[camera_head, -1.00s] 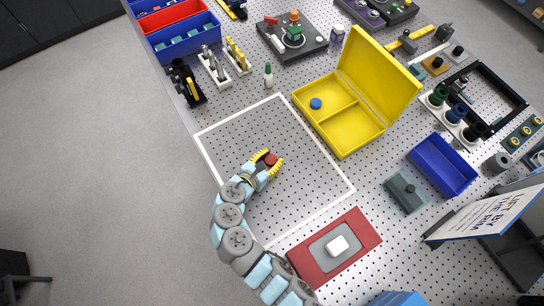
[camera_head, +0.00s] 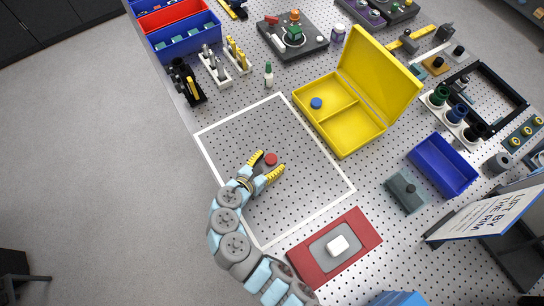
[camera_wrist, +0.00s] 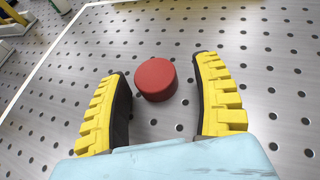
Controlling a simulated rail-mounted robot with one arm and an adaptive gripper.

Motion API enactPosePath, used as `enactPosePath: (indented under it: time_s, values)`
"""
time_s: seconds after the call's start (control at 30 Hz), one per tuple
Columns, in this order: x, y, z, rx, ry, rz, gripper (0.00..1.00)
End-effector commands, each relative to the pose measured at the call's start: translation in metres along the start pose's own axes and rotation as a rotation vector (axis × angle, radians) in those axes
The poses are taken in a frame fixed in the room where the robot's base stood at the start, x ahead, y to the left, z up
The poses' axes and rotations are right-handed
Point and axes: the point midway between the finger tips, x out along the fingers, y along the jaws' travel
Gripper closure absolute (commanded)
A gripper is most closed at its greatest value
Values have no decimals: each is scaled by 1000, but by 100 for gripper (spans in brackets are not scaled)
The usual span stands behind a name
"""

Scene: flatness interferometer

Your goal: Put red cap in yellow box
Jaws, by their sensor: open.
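The red cap (camera_head: 271,159) is a short round disc lying on the perforated metal table, inside the white outlined square. In the wrist view the red cap (camera_wrist: 156,79) sits just beyond and between the yellow fingertips, touching neither. My gripper (camera_head: 268,163) is open and empty, its ribbed yellow fingers spread apart; it also shows in the wrist view (camera_wrist: 165,85). The yellow box (camera_head: 345,134) stands to the right and further back, its lid (camera_head: 379,77) raised. It has compartments split by dividers, and a blue cap (camera_head: 316,103) lies in the far left one.
A red plate with a grey pad and white block (camera_head: 337,246) lies at the front. A blue bin (camera_head: 443,166) and a grey block (camera_head: 405,191) stand right of the outlined square. A small green-capped bottle (camera_head: 268,75) stands behind it. The square is otherwise clear.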

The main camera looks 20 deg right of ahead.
Motion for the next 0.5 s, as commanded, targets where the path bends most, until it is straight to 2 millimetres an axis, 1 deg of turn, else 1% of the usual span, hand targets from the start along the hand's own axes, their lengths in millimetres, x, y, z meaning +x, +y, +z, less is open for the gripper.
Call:
enactPosePath:
  time_s: [0.03, 0.1, 0.5]
  values:
    - [-9, 3, 1, 1, -2, 10, 34]
    - [-21, 4, 2, 3, -3, 12, 34]
    - [-80, 3, 4, 3, -7, 10, 34]
